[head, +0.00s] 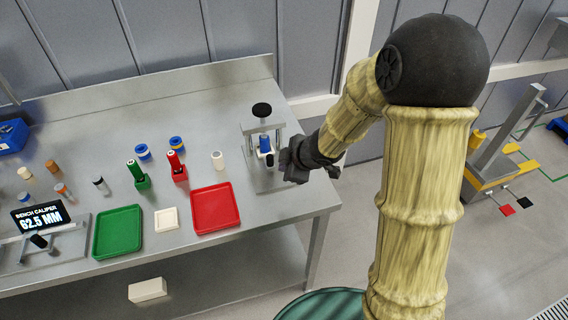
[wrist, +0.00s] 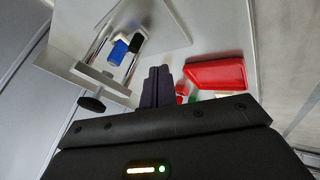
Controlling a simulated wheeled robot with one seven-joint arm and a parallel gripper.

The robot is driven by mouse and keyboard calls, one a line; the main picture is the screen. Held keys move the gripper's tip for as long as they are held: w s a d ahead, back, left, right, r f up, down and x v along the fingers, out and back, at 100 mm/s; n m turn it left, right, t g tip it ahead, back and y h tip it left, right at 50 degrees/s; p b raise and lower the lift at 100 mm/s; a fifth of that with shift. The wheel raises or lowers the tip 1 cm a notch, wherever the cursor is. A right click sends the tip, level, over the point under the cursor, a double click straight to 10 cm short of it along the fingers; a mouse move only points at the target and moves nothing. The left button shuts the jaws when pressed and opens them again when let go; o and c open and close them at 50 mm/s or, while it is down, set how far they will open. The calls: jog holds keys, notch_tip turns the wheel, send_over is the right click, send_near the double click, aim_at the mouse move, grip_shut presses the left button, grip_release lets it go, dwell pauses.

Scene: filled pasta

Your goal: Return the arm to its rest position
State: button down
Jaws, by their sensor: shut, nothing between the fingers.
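My arm rises on the right of the head view and bends left over the right end of the metal bench. My gripper (head: 290,160) is beside the small press (head: 263,135), on its right, and its fingers are partly hard to make out there. In the wrist view the dark fingers of my gripper (wrist: 157,72) are together with nothing between them. A blue cylinder (head: 265,144) stands in the press, close to the gripper; it also shows in the wrist view (wrist: 118,50), apart from the fingers.
A red tray (head: 215,209), a green tray (head: 118,232) and a white pad (head: 166,219) lie along the bench front. Red (head: 177,168) and green (head: 138,176) holders and several small cylinders stand behind. Open floor lies right of the bench.

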jog(key=shift+w+d, duration=0.1)
jog(key=s+d+r+m+h, duration=0.3)
jog(key=s+d+m+h, duration=0.2)
jog(key=s+d+m, duration=0.35)
jog(key=s+d+m+g, duration=0.3)
jog(key=s+d+m, duration=0.1)
jog(key=s+m, duration=0.4)
jog(key=shift+r, duration=0.15)
